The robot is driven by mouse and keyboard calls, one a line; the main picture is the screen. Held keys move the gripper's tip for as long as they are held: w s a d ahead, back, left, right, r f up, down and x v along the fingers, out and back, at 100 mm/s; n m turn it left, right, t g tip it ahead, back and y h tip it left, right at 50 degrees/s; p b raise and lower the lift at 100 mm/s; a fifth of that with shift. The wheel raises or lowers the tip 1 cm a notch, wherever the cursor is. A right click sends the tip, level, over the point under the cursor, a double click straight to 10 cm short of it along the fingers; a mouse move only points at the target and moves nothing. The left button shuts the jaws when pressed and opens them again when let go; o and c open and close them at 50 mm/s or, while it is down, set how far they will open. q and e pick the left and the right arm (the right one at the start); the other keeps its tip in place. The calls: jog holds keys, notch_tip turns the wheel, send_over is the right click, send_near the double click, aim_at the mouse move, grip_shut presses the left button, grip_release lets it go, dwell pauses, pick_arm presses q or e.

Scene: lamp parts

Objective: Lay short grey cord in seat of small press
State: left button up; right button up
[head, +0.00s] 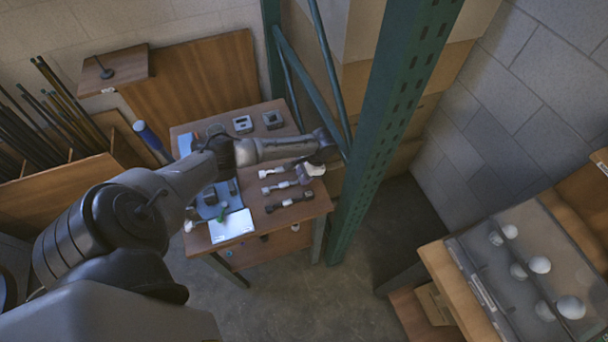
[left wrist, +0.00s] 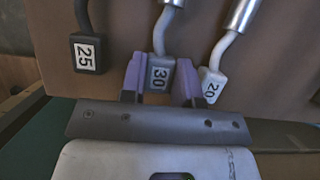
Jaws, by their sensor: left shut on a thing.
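My left gripper (head: 309,170) is at the right edge of the wooden table, its fingers facing left. In the left wrist view, its purple fingertips (left wrist: 160,78) are shut on the grey block end, marked 30, of a grey cord (left wrist: 162,42). In the head view this grey cord (head: 281,187) lies between a white cord (head: 278,172) and a dark cord (head: 285,204). I cannot tell whether the held end is lifted. My right gripper is out of view.
The dark cord's end (left wrist: 86,53), marked 25, and the white cord's end (left wrist: 211,86), marked 20, flank my fingers closely. A blue tray (head: 207,212) and white sheet (head: 232,227) lie on the table (head: 250,160). A green post (head: 385,110) rises just right of it.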

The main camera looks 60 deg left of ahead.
pick_arm(q)
jog(key=shift+f, duration=0.15)
jog(key=o, duration=0.9)
jog(key=shift+f+b, duration=0.15)
jog(key=shift+b, duration=0.2)
jog(key=v, duration=1.4)
